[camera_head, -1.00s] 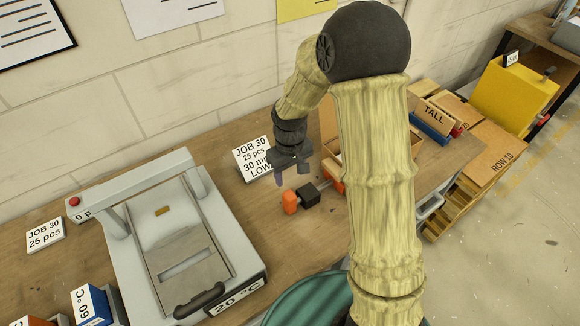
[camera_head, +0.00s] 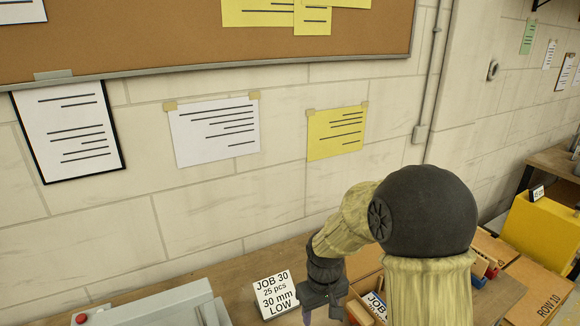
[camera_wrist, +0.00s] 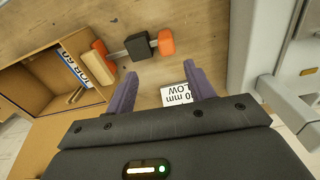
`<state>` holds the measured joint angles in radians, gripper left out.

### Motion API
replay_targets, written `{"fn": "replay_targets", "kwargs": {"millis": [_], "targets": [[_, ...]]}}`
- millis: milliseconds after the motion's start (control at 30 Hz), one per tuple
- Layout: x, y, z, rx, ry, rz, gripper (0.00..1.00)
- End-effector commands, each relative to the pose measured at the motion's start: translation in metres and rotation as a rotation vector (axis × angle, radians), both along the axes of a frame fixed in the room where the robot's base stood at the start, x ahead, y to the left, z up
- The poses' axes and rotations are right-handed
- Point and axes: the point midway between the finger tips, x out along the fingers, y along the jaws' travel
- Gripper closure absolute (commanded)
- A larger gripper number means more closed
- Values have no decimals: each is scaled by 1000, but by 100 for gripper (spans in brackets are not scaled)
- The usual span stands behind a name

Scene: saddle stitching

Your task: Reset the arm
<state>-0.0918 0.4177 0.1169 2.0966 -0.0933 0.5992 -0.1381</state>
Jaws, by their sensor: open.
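My gripper (camera_wrist: 164,92) is open and empty in the wrist view, its two purple fingers spread above the wooden bench. Between and just beyond the fingertips lies a white job card (camera_wrist: 177,96). In the head view my gripper (camera_head: 322,312) hangs low at the bottom edge, right of the JOB 30 card (camera_head: 277,294), and its fingertips are partly cut off. My arm's dark elbow and pale links stand in front of the boxes on the right.
In the wrist view, an orange-and-black tool (camera_wrist: 138,46) lies on the bench near an open cardboard box (camera_wrist: 40,80). A grey machine (camera_wrist: 285,90) stands at right. In the head view, a yellow bin (camera_head: 543,235) and a carton (camera_head: 540,287) stand at right.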

Motion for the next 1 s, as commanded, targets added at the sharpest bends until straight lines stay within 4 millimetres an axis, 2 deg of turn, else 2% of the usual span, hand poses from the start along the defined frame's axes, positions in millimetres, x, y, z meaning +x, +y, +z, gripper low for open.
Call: {"fn": "replay_targets", "kwargs": {"millis": [100, 300, 400, 500, 1000], "targets": [[-26, -22, 17, 6, -47, -93, 46], [-78, -57, 37, 29, -135, -276, 46], [-101, -68, 42, 42, -170, -352, 46], [-114, -74, 44, 50, -191, -397, 46], [-118, -75, 44, 53, -195, -410, 46]]}}
